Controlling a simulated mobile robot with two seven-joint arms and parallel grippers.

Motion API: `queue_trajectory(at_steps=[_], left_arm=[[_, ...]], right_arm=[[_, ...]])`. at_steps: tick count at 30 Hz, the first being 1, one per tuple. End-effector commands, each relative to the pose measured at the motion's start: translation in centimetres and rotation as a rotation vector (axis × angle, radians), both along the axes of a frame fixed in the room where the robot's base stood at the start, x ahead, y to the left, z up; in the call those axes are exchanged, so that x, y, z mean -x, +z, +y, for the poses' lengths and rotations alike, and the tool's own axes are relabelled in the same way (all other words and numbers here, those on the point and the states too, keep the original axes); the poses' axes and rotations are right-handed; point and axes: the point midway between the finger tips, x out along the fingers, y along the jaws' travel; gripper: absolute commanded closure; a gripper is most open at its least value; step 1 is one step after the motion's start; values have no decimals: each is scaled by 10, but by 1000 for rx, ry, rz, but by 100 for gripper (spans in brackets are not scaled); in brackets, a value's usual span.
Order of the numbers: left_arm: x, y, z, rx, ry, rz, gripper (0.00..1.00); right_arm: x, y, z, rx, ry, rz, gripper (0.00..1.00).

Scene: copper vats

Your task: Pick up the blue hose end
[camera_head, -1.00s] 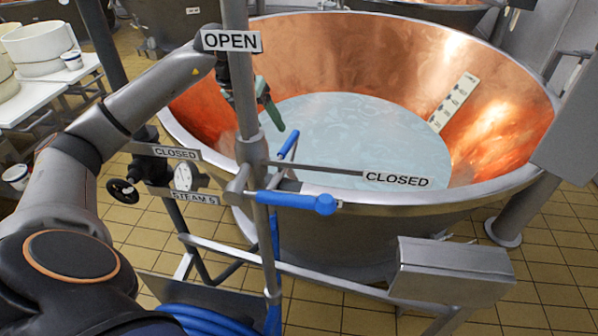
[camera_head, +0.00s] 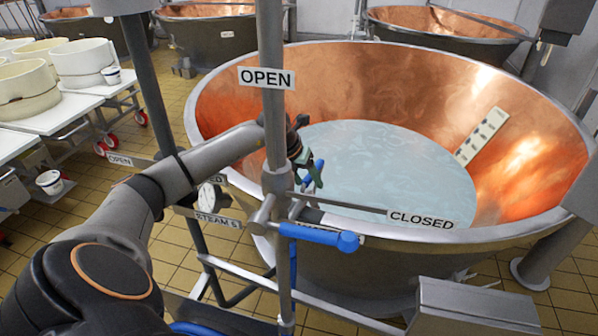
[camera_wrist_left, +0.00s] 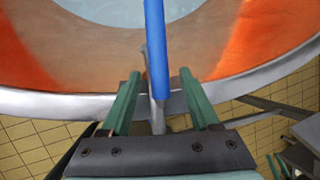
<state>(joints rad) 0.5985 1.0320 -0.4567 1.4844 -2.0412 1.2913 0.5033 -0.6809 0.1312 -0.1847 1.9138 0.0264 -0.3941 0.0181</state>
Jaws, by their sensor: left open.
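The blue hose end (camera_head: 316,178) sticks up over the near rim of the copper vat (camera_head: 235,100), behind the metal post. In the left wrist view the blue hose end (camera_wrist_left: 157,48) runs from the top edge down to between my finger tips. My left gripper (camera_head: 308,166) is at the hose end, partly hidden by the post. In the left wrist view my left gripper (camera_wrist_left: 160,78) is open, with one green finger on each side of the blue tube. I cannot tell whether either finger touches it.
A metal post (camera_head: 272,130) with a blue-handled lever (camera_head: 320,236) stands close by my left forearm. OPEN (camera_head: 266,78) and CLOSED (camera_head: 423,219) signs jut out beside it. Pale liquid (camera_head: 390,165) fills the vat's bottom. Tables with white tubs (camera_head: 85,62) stand at left.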

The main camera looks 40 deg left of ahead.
Motion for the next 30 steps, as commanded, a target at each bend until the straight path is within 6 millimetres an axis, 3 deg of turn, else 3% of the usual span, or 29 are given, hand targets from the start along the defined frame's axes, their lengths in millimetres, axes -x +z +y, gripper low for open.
queue_trajectory(at_steps=[9, 25, 30], left_arm=[[-3, -5, 0, -1, -1, -1, 39], [-3, -5, 0, 0, 0, -1, 99], [-3, -5, 0, 0, 0, -1, 100]], right_arm=[[-1, 1, 0, 0, 1, -2, 49], [-1, 1, 0, 1, 0, -2, 49], [-1, 1, 0, 1, 0, -3, 49]])
